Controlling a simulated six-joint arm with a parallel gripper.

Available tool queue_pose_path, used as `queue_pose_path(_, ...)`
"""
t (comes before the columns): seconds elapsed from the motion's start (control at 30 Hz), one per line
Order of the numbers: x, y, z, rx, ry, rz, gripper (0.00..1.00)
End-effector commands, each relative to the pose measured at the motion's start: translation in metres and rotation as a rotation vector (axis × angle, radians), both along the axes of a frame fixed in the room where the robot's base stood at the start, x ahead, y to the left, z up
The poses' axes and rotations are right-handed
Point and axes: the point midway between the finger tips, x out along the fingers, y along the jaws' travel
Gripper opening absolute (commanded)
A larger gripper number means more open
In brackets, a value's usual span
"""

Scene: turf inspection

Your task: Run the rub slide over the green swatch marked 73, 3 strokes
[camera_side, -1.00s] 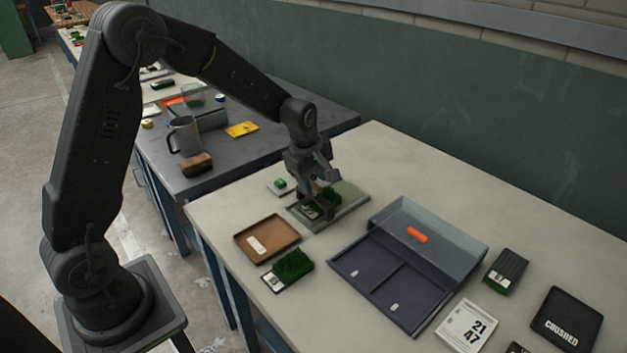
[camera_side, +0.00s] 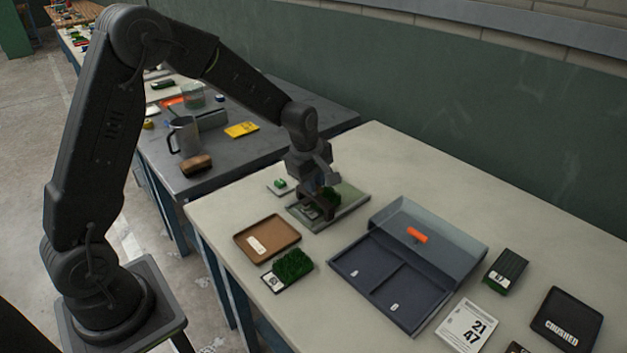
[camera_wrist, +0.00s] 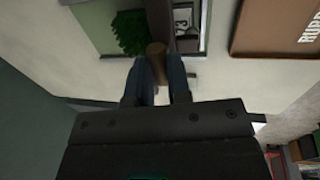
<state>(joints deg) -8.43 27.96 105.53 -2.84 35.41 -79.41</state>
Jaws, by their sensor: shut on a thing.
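The green swatch (camera_wrist: 130,30) lies on a flat grey plate (camera_side: 357,203). In the wrist view its white label (camera_wrist: 183,16) shows a "3"; the rest of the number is partly hidden. My gripper (camera_wrist: 160,82) is shut on the wooden handle of the rub slide (camera_wrist: 157,55). The slide's dark body (camera_wrist: 160,15) is over the swatch, between turf and label in the wrist view. Whether it touches the turf I cannot tell. In the side view my gripper (camera_side: 320,187) hides part of it.
A brown tray (camera_side: 293,227) and another green swatch (camera_side: 293,265) lie in front of the plate. A divided dark tray (camera_side: 345,263) with an orange piece stands right. A small green-topped piece (camera_side: 280,184) lies behind-left. The bench's back right is clear.

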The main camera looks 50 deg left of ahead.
Motion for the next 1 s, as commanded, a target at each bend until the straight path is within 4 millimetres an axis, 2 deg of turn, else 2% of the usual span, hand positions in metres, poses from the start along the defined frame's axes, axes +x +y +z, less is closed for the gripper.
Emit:
queue_pose_path(0.27,0.005,0.0,0.0,0.0,-0.001,0.0,0.0)
queue_pose_path(0.37,0.018,0.0,0.0,0.0,-0.001,0.0,0.0)
queue_pose_path(0.8,0.096,0.0,0.0,0.0,-0.003,0.0,0.0)
queue_pose_path(1.0,0.119,0.0,0.0,0.0,-0.003,0.0,0.0)
